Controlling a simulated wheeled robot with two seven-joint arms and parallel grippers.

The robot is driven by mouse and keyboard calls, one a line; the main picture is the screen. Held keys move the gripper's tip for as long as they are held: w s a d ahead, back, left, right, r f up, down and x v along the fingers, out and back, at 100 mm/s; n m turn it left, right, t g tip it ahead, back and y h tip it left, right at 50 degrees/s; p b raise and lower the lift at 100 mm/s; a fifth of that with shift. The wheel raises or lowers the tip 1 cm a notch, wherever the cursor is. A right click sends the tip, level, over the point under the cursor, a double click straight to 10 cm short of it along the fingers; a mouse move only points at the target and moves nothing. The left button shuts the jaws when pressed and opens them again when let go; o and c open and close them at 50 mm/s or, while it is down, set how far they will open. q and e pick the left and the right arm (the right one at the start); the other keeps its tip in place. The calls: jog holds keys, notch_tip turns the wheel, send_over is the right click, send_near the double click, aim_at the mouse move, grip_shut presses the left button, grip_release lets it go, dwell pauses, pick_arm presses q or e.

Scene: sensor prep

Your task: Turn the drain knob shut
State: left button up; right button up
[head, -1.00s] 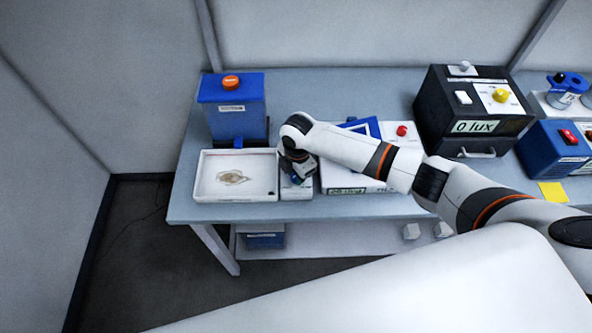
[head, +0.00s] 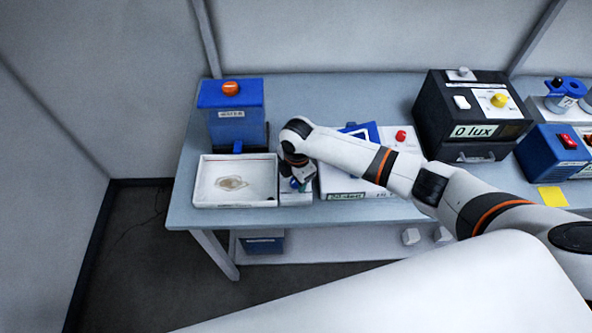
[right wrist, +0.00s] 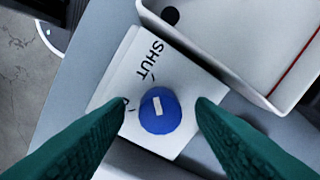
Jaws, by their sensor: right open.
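The blue drain knob (right wrist: 172,122) has a white bar on top and sits on a white block (right wrist: 118,85) marked SHUT. The bar runs roughly toward the small tick beside that word. My right gripper (right wrist: 162,103) is open, with its dark green fingers on either side of the knob; I see no clear contact. In the head view my right gripper (head: 298,177) hangs over the white block (head: 296,198), right of the white tray (head: 234,203), and mostly hides the knob. My left gripper is not in view.
A blue water tank (head: 236,128) with an orange cap stands behind the tray. A brownish patch (head: 231,183) lies in the tray. White and blue devices (head: 350,183) sit close right of the block. A black lux box (head: 470,120) stands further right.

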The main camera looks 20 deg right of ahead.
notch_tip(320, 180, up, 12)
jog(key=b, duration=0.3)
jog(key=shift+s+d, duration=0.15)
jog(key=shift+s, duration=0.05)
jog(key=shift+f, duration=0.15)
